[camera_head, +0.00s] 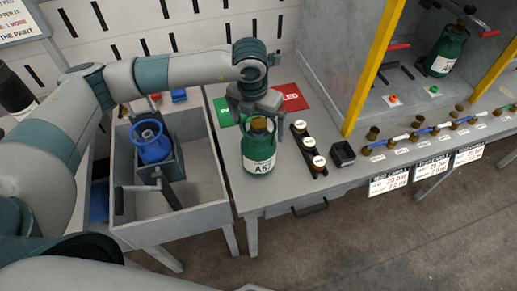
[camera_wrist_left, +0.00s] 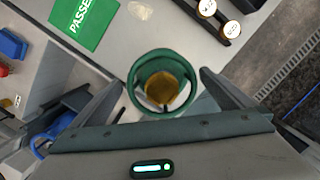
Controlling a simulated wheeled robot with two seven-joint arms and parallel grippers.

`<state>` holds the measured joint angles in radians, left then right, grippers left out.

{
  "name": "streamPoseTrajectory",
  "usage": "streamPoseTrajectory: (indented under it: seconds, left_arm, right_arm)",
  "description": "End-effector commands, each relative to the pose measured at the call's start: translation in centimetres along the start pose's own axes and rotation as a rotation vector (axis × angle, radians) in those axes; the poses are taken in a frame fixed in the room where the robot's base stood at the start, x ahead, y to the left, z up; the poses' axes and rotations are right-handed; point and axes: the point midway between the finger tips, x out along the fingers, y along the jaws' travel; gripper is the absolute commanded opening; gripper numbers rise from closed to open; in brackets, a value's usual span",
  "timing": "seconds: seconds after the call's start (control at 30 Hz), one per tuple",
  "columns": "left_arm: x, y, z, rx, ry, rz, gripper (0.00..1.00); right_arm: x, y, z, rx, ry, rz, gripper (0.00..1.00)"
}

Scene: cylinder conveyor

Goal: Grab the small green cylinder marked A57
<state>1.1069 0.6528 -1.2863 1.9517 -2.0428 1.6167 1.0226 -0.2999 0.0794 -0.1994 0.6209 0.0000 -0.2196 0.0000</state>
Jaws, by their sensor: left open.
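The small green cylinder marked A57 (camera_head: 259,158) stands upright on the grey table near its left end. In the left wrist view its green collar ring and brass valve (camera_wrist_left: 165,85) show from above. My left gripper (camera_head: 257,112) is directly above the cylinder, pointing down. In the left wrist view the left gripper (camera_wrist_left: 158,92) is open, with one finger on each side of the collar. I cannot tell whether the fingers touch it. My right gripper does not show.
A blue cylinder (camera_head: 151,143) stands in a grey bin at left. A green card (camera_head: 222,112) and a red card (camera_head: 291,97) lie behind the A57 cylinder. A black gauge strip (camera_head: 309,150) and small black box (camera_head: 342,154) are right. Another green cylinder (camera_head: 446,51) stands in the cabinet.

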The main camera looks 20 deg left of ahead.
Motion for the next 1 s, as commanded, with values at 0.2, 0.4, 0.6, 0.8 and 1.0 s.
streamPoseTrajectory:
  seconds: [0.2,0.4,0.6,0.8,1.0]
  left_arm:
    - [0.5,-0.1,-0.1,0.000,0.003,-0.001,1.00]
    - [2.4,-0.2,-0.4,0.000,0.004,0.000,1.00]
    - [4.7,-0.2,-0.4,-0.001,0.003,0.000,1.00]
    - [5.2,-0.2,-0.4,-0.001,0.001,0.000,1.00]
    - [5.2,-0.2,-0.4,-0.001,0.001,0.000,1.00]
  right_arm:
    - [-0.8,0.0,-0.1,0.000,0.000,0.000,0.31]
    - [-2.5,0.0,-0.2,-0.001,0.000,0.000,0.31]
    - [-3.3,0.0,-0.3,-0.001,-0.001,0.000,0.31]
    - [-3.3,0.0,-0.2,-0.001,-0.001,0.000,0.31]
    - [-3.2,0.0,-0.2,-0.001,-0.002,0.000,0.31]
